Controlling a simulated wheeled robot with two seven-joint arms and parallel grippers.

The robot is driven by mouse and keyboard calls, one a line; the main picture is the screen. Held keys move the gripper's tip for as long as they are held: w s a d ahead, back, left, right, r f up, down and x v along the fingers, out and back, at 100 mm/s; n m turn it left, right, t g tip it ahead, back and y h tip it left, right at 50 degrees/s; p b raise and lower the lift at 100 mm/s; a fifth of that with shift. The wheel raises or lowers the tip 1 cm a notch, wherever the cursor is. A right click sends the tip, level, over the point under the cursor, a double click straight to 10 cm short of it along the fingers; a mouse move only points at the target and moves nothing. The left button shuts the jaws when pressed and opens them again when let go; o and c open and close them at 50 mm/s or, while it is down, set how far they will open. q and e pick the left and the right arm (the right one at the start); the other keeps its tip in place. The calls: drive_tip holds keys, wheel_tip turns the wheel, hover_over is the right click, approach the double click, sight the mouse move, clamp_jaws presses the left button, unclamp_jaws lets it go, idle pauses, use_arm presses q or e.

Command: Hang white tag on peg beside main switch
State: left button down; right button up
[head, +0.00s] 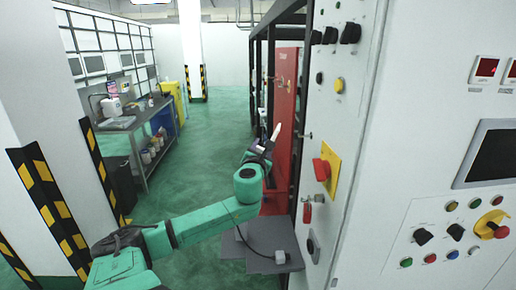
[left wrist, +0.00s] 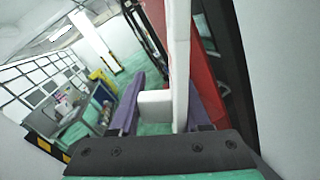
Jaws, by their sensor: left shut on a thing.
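My left gripper (head: 266,147) is shut on the white tag (head: 276,131), which sticks up from the fingertips in the head view. In the left wrist view the tag (left wrist: 180,65) shows nearly edge-on, with a white block (left wrist: 153,103) between the purple fingers (left wrist: 160,105). The main switch (head: 322,169) is a red handle on a yellow plate on the cabinet's side, right of the gripper. A small peg (head: 308,135) sticks out above and left of the plate. The tag is apart from it. My right gripper is not in view.
A red item (head: 307,212) hangs on the cabinet below the switch. Control knobs (head: 350,33) are higher up. A red panel (head: 284,112) and dark frame stand behind the gripper. A workbench (head: 130,123) is far left; the green floor between is clear.

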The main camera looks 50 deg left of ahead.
use_arm(q)
drive_tip(key=w+d+f, duration=0.2)
drive_tip(key=w+d, duration=0.1)
drive_tip(key=w, duration=0.5)
drive_tip(key=shift+w+d+f, duration=0.15)
drive_tip(key=shift+w+f, duration=0.05)
drive_tip(key=shift+f, duration=0.1)
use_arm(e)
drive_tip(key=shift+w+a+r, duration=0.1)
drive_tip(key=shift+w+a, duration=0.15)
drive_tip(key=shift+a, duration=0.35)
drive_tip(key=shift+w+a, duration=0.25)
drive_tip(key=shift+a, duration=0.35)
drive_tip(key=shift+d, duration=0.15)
